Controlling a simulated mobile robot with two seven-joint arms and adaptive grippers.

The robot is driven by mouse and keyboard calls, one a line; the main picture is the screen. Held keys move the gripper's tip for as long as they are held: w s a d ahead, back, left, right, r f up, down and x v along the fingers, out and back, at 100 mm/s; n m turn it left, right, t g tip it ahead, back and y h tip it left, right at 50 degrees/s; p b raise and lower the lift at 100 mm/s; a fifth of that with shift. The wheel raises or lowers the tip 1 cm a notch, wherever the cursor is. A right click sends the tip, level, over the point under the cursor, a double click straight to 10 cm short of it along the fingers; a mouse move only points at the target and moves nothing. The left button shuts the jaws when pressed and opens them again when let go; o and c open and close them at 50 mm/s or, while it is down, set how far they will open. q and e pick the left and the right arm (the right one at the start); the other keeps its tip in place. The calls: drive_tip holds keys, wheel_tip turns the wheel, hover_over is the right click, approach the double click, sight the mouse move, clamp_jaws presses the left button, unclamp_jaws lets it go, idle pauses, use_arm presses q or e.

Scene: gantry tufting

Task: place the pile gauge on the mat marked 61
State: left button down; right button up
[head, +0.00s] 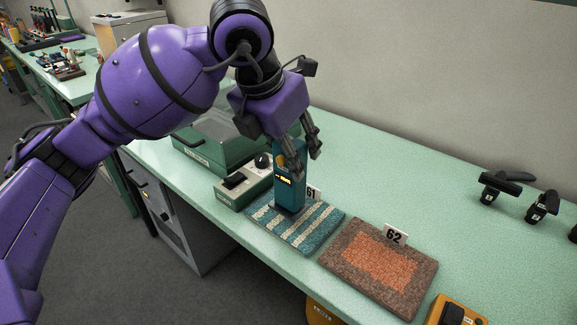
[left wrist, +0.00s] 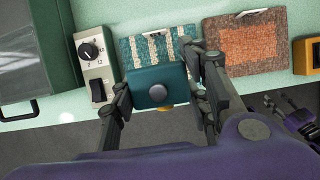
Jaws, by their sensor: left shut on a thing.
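The pile gauge (head: 289,190) is a teal upright block with a small lit yellow display. My left gripper (head: 300,155) is shut on its upper part. The gauge is over the mat marked 61 (head: 318,233), a teal and cream striped mat, near its back left part. Its lower end looks at or just above the mat surface; I cannot tell if it touches. In the left wrist view the gauge top (left wrist: 157,88) sits between both fingers, with the striped mat (left wrist: 150,47) behind it.
The mat marked 62 (head: 378,262), brown with an orange middle, lies to the right. A grey control box with a knob (head: 245,182) stands close on the left, and a green case (head: 205,148) behind it. A yellow device (head: 455,312) is at front right. Black tools (head: 500,185) lie farther right.

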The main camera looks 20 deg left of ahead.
use_arm(q)
drive_tip(key=shift+w+a+f, duration=0.1)
drive_tip(key=shift+w+f, duration=0.1)
drive_tip(key=shift+f, duration=0.55)
drive_tip(key=shift+w+a+f, duration=0.1)
drive_tip(key=shift+w+f, duration=0.05)
drive_tip(key=shift+f, duration=0.55)
drive_tip(key=shift+w+a+f, duration=0.1)
drive_tip(key=shift+w+f, duration=0.1)
drive_tip(key=shift+f, duration=0.55)
drive_tip(key=shift+f, duration=0.2)
drive_tip(key=c, duration=1)
unclamp_jaws()
drive_tip(key=shift+r, duration=0.1)
drive_tip(key=shift+r, duration=0.25)
drive_tip(key=v, duration=1.1)
drive_tip(key=shift+s+r, duration=0.2)
drive_tip(key=shift+r, duration=0.15)
